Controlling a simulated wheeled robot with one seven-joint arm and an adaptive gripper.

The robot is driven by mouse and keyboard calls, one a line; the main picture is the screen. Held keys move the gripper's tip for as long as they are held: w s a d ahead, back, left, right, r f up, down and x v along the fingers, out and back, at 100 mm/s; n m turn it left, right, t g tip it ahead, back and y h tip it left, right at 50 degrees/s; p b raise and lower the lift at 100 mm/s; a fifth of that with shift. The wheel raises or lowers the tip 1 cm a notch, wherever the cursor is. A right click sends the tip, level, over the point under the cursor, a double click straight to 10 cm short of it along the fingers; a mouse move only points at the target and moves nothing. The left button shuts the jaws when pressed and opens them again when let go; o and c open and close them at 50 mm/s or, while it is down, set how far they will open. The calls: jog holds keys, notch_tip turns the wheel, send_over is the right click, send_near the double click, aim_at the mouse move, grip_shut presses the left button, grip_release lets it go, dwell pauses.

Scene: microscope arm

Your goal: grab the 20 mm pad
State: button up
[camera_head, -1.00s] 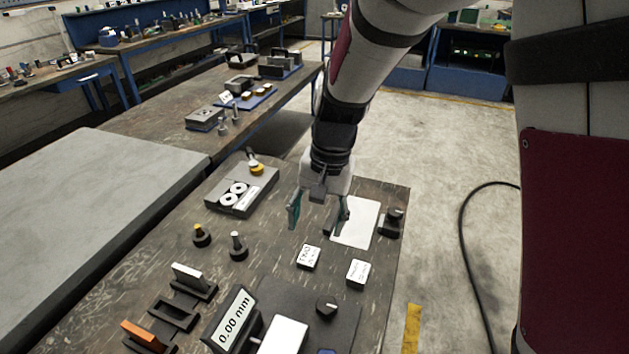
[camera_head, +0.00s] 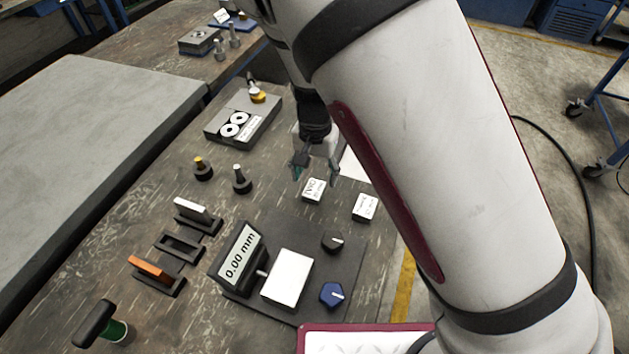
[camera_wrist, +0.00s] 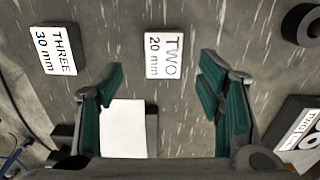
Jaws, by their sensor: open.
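The 20 mm pad (camera_wrist: 165,53) is a small white-topped block marked "TWO 20 mm". It lies flat on the dark workbench in the wrist view, ahead of and between my fingers. In the head view the same pad (camera_head: 314,190) lies just below my gripper (camera_head: 316,172). My gripper, seen with green-lined fingers in the wrist view (camera_wrist: 165,92), is open and empty. The fingers stand apart to either side of the pad's line, and I see no contact with it. My arm covers part of the bench on the right in the head view.
A similar pad marked "THREE 30 mm" (camera_wrist: 60,50) lies close by. A white plate (camera_wrist: 123,127) shows near the left finger. A gauge reading 0.00 mm (camera_head: 238,257), a white block (camera_head: 288,277), two knobs and slotted holders stand nearer. A grey block with two discs (camera_head: 243,118) stands left.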

aim_at(314, 189)
jog(key=shift+w+a+f, duration=0.1)
jog(key=shift+w+f, duration=0.05)
jog(key=shift+f, duration=1.3)
jog(key=shift+w+a+f, duration=0.1)
jog(key=shift+f, duration=1.3)
grip_shut()
